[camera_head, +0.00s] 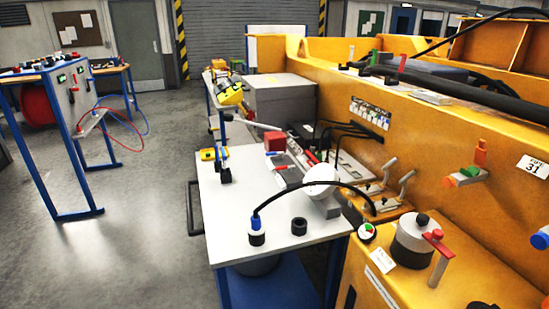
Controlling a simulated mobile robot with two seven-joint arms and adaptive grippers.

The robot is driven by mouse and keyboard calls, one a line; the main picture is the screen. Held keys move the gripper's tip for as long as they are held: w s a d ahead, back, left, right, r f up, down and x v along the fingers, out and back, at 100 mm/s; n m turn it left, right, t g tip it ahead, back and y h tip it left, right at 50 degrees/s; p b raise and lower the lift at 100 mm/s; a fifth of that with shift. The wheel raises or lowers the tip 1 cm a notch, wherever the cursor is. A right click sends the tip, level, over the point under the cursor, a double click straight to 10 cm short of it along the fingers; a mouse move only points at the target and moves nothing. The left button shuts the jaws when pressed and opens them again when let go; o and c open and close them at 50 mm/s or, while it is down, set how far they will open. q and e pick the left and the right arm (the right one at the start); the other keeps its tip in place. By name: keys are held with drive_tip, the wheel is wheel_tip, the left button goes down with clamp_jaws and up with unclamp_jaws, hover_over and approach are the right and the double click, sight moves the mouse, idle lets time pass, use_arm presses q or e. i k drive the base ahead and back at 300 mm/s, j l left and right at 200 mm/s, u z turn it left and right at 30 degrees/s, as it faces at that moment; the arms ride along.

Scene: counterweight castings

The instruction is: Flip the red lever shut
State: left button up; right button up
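A red lever (437,241) with a grey lower part stands on the yellow casting at the lower right, beside a grey cylinder with a black knob (412,240). A smaller red upright piece (402,63) stands on the casting's far top edge, near a green one (374,58). Neither of my grippers shows in the head view.
A white-topped table (225,228) with blue legs holds a red box (275,141), a black ring (299,226) and a cable end (256,232). The large yellow casting (430,130) fills the right. Another blue-legged table stands left. The grey floor (130,235) between is clear.

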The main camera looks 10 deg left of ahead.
sight(283, 167)
drive_tip(key=i+j, duration=0.85)
drive_tip(key=i+j+z, duration=0.2)
drive_tip(key=k, duration=0.1)
